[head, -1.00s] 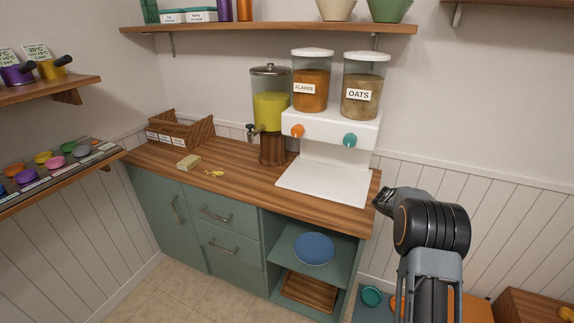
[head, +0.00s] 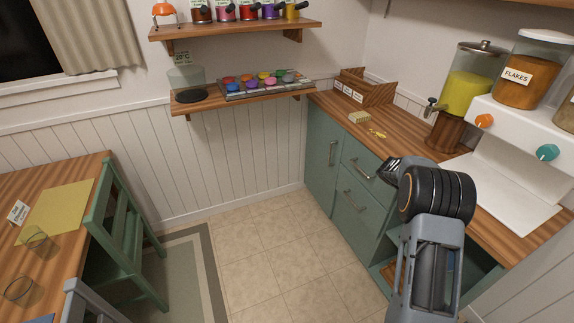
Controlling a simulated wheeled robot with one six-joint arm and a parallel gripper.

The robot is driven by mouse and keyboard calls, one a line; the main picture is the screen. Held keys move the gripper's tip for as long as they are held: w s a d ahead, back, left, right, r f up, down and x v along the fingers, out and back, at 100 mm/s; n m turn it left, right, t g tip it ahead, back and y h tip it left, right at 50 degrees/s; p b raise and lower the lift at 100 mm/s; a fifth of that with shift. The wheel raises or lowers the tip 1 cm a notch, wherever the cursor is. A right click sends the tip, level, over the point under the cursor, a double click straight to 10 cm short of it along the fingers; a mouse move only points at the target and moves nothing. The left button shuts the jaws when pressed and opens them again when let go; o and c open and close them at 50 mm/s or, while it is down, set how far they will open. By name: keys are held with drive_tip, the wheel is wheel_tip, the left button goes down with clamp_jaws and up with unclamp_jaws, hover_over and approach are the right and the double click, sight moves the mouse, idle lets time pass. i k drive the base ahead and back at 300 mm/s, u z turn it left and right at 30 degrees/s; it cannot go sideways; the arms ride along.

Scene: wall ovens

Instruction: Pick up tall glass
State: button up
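Two clear, see-through glasses show on the wooden table at the left. One glass (head: 38,242) stands at the edge of a yellow mat. The other glass (head: 18,290) stands nearer, at the lower left edge of the view. I cannot tell which one is the tall glass. My gripper (head: 393,168) is at the end of my raised arm on the right, in front of the green cabinet and far from both glasses. Its fingers are too small and dark to tell open from shut. I see nothing held.
The counter (head: 405,137) with a yellow drink dispenser (head: 468,88) is at the right. A wall shelf (head: 210,105) holds coloured bowls.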

sight(34, 238)
drive_tip(key=u, duration=0.9)
drive_tip(key=i, duration=1.35)
drive_tip(key=u, duration=1.95)
drive_tip(key=i, duration=0.9)
drive_tip(key=u, duration=1.6)
